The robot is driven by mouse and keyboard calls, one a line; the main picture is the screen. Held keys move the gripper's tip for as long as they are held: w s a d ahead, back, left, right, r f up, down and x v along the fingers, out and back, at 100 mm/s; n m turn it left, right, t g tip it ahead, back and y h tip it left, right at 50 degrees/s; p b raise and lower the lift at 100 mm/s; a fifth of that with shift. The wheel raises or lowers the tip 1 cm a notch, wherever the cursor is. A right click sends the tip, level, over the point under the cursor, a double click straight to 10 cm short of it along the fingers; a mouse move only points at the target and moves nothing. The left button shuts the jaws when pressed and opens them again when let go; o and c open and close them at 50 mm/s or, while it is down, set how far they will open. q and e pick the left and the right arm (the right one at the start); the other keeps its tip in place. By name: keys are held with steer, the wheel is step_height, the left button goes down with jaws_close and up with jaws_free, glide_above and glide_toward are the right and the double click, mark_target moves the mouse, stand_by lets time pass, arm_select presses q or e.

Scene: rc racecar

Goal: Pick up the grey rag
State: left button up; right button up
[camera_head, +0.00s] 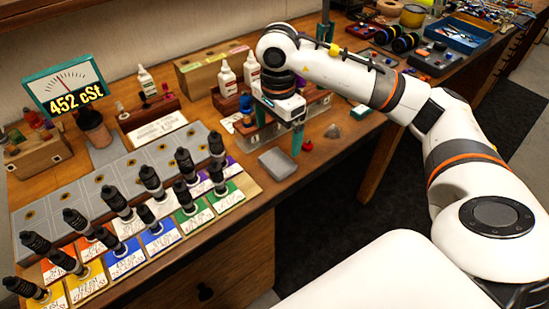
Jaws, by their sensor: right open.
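A folded grey cloth-like pad (277,164), which looks like the grey rag, lies flat near the front edge of the wooden bench. My right gripper (295,147) reaches in from the right and points down, with green fingers. It is open and empty, just behind and to the right of the rag, apart from it. My left gripper is out of view.
Several black shock absorbers (150,181) stand on coloured cards left of the rag. White bottles (227,77), a clear block (262,134) and a small grey cone (332,131) are close to the gripper. A gauge reading 452 cSt (64,88) stands at the back left.

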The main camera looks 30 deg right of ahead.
mark_target(277, 161)
steer(key=shift+s+f, duration=0.2)
steer(key=shift+f, duration=1)
steer(key=shift+w+f, duration=0.15)
steer(key=shift+f, duration=0.25)
steer(key=f+p, duration=0.1)
steer(key=f, duration=0.1)
steer(key=f+p, duration=0.1)
steer(key=f, duration=0.1)
steer(key=shift+s+a+f, duration=0.1)
steer(key=shift+s+f, duration=0.1)
steer(key=shift+f, duration=0.2)
steer(key=shift+w+f, duration=0.1)
steer(key=shift+f, duration=0.2)
steer(key=c, duration=1)
step_height(277, 161, up, 9)
steer(key=shift+f+b, duration=0.1)
steer(key=shift+b, duration=0.7)
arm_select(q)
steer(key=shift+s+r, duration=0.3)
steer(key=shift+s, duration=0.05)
arm_select(e)
steer(key=shift+r, duration=0.7)
